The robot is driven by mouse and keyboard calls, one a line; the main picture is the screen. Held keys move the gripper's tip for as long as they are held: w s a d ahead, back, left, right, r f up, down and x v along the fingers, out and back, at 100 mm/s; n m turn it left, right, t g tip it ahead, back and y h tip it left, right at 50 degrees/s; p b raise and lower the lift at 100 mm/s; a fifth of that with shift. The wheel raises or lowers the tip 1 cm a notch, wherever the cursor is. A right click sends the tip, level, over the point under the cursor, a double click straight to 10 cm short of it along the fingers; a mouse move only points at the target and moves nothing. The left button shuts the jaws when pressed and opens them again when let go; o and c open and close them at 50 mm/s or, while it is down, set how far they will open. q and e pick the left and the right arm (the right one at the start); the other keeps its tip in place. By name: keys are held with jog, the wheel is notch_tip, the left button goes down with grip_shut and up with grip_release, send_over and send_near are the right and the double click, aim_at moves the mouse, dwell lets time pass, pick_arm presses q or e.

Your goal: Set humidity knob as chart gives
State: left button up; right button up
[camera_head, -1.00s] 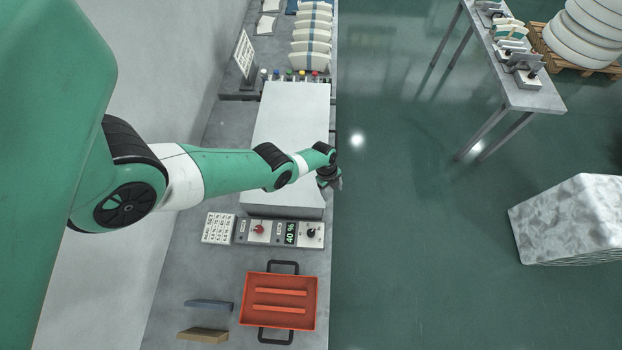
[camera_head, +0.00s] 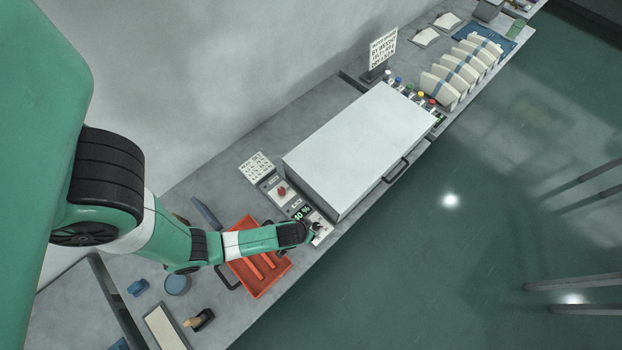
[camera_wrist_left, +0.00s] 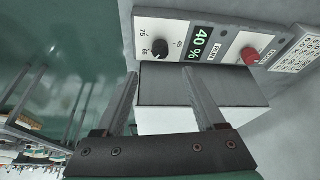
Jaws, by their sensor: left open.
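The control panel (camera_wrist_left: 178,33) has a black knob (camera_wrist_left: 160,47) with printed numbers around it, a green display (camera_wrist_left: 200,45) reading 40 %, and a red knob (camera_wrist_left: 250,56). A white chart card (camera_wrist_left: 298,54) lies beside it and also shows in the head view (camera_head: 257,167), its text too small to read. My left gripper (camera_wrist_left: 160,73) is open and empty, its fingertips just short of the black knob, one to each side of it in the left wrist view. In the head view my left gripper (camera_head: 314,232) covers much of the panel's front end. My right gripper is not in view.
A large white-topped box (camera_head: 350,140) stands right beside the panel. An orange tray (camera_head: 262,285) lies close under my left forearm. Colored knobs, a standing sign (camera_head: 383,50) and a row of pale molds (camera_head: 462,70) are farther along the bench.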

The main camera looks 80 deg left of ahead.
aim_at(316, 226)
pick_arm(q)
jog(key=b+x, duration=0.6)
jog(key=x, duration=0.5)
jog(key=shift+a+f+b, duration=0.2)
jog(key=shift+f+b, duration=0.15)
grip_shut()
